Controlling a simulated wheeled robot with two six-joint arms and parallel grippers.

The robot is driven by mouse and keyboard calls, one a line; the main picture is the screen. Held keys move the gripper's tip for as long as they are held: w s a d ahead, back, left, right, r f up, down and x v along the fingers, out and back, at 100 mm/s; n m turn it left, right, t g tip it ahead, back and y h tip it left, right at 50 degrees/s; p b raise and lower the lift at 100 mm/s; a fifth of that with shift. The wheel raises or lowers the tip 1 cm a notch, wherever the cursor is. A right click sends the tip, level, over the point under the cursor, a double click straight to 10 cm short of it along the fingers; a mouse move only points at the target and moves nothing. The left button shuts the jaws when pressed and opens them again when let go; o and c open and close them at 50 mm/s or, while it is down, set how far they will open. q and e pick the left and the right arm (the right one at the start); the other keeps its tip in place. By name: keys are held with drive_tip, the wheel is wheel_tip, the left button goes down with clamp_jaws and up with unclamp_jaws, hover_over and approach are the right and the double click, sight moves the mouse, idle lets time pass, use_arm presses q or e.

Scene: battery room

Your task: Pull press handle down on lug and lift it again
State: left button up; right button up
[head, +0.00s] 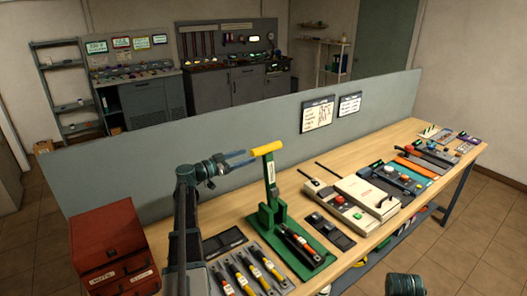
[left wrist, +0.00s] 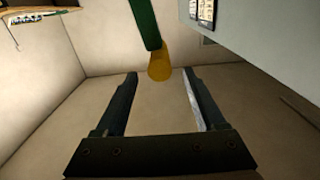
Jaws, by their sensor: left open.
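The press (head: 272,205) is green and stands on the bench, with its lever upright. Its yellow handle (head: 267,148) is at the top of the lever. My left gripper (head: 248,158) is just left of the handle in the head view, fingers pointing at it. In the left wrist view the gripper (left wrist: 161,73) is open and empty. The yellow handle (left wrist: 160,63) shows end-on between and just beyond its fingertips; I cannot tell if they touch. The lug is too small to make out. My right gripper is out of view.
A red drawer box (head: 108,245) stands at the bench's left end. Yellow-handled tools (head: 250,272) lie in front of the press. A white case (head: 367,197) and other devices fill the bench to the right. A grey panel (head: 215,140) runs behind.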

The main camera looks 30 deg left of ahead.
sight(263, 150)
use_arm(q)
drive_tip(key=x, duration=0.9)
clamp_jaws()
idle(1.3)
